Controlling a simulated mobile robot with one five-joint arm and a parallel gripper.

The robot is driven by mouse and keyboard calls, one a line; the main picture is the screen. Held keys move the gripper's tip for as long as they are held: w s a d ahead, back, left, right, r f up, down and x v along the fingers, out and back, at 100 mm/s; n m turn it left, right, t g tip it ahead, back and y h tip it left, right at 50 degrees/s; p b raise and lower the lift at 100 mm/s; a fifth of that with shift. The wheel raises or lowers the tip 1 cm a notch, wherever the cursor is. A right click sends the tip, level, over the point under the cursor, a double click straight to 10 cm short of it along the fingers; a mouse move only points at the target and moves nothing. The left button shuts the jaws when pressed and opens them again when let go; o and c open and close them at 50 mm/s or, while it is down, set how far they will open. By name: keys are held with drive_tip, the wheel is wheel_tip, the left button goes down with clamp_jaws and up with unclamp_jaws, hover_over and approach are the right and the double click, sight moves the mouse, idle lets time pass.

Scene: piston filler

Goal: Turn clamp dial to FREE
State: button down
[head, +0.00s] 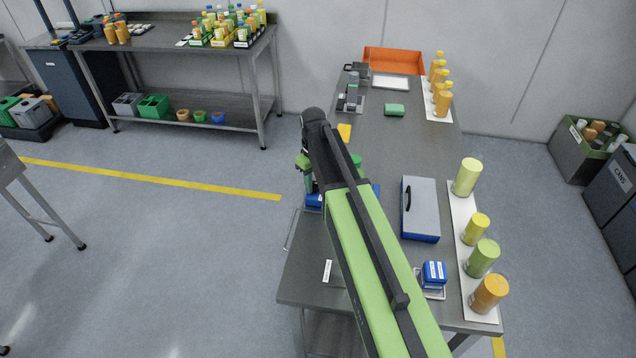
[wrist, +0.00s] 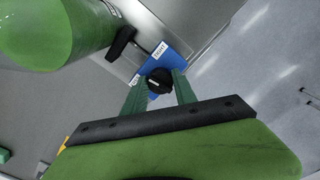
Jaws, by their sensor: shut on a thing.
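The clamp dial (wrist: 158,82) is a black round knob with a pale mark on its face, in front of a blue block (wrist: 172,55). White labels sit on the block; one seems to read TIGHT (wrist: 160,49), the other (wrist: 135,79) is too small to read surely. My gripper (wrist: 160,78) has its two green fingers on either side of the dial, shut on it. In the head view my arm hides the dial, and part of the blue block (head: 313,201) shows below my gripper (head: 309,188).
A black lever handle (wrist: 121,43) and a large green cylinder (wrist: 55,30) lie close by the dial in the wrist view. A grey-lidded blue case (head: 420,208) and a row of filled jars on a white strip (head: 462,225) stand on the table's right side.

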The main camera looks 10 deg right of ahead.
drive_tip(key=n, duration=0.3)
drive_tip(key=shift+s+n, duration=0.15)
drive_tip(key=shift+n, duration=0.25)
drive_tip(key=shift+a+n, duration=0.15)
drive_tip(key=shift+n, duration=1.65)
drive_tip(key=c, duration=1)
unclamp_jaws()
drive_tip(key=shift+a, duration=0.1)
drive_tip(key=shift+r, duration=0.15)
